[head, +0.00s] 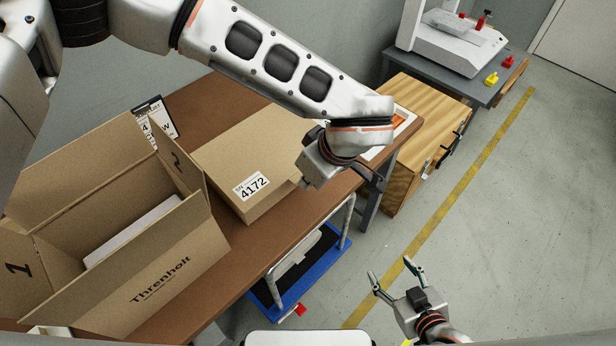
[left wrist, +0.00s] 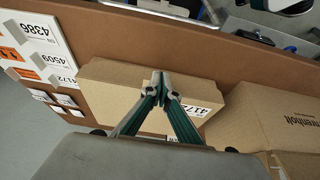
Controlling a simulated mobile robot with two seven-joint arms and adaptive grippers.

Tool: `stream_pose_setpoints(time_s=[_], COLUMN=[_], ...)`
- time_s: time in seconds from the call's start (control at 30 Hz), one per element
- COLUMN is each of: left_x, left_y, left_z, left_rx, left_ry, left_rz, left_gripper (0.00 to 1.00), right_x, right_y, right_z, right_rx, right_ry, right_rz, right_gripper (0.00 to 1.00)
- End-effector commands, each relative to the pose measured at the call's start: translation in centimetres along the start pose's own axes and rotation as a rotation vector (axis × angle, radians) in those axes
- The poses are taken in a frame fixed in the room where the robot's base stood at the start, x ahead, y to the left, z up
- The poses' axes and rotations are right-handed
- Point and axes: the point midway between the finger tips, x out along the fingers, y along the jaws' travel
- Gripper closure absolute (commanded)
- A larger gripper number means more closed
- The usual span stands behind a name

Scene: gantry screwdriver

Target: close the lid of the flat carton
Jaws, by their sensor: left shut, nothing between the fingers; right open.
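The flat carton (head: 235,150) is a low brown box with a 4172 label, on the brown table right of the big open carton. Its lid looks down over the box; I cannot tell whether it is fully seated. In the left wrist view the carton (left wrist: 105,100) lies beneath my left gripper (left wrist: 159,76), whose fingers are shut and empty over it. Whether the tips touch it is unclear. In the head view my left gripper (head: 306,182) is at the carton's right end, partly hidden by my wrist. My right gripper (head: 397,272) is open and empty over the floor.
The big open Threnholt carton (head: 165,275) stands at the left with raised flaps and a white item inside. A blue trolley (head: 283,297) stands by the table's front. A wooden cabinet (head: 425,110) and a grey bench (head: 487,90) with a white machine are at right.

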Motion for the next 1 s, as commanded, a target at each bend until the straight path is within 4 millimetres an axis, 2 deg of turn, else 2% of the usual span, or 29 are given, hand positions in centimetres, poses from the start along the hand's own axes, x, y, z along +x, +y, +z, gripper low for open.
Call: stream_pose_setpoints(time_s=[0.03, 0.47, 0.77, 0.87, 1.0], left_x=[0.5, 0.7, 0.8, 0.1, -2.2], left_y=[-0.2, -0.3, -0.3, -0.3, -0.1], left_z=[0.1, -0.7, -1.6, -1.9, -2.7], left_rx=[0.003, 0.003, 0.002, 0.001, 0.001], left_ry=[-0.001, 0.000, 0.000, 0.000, 0.001], left_rz=[-0.006, -0.009, -0.011, -0.010, -0.004], left_gripper=[1.00, 1.00, 1.00, 1.00, 1.00], right_x=[0.0, -0.5, -0.2, -0.2, -0.3], right_y=[-0.1, -0.6, -0.1, -0.1, -0.2], right_z=[0.2, 0.8, -0.1, 0.0, 0.0], right_rx=[0.000, 0.004, -0.001, -0.001, 0.001], right_ry=[-0.003, -0.014, 0.000, -0.001, -0.002], right_rz=[-0.002, -0.009, -0.003, -0.003, -0.004], right_gripper=[0.40, 0.40, 0.40, 0.40, 0.40])
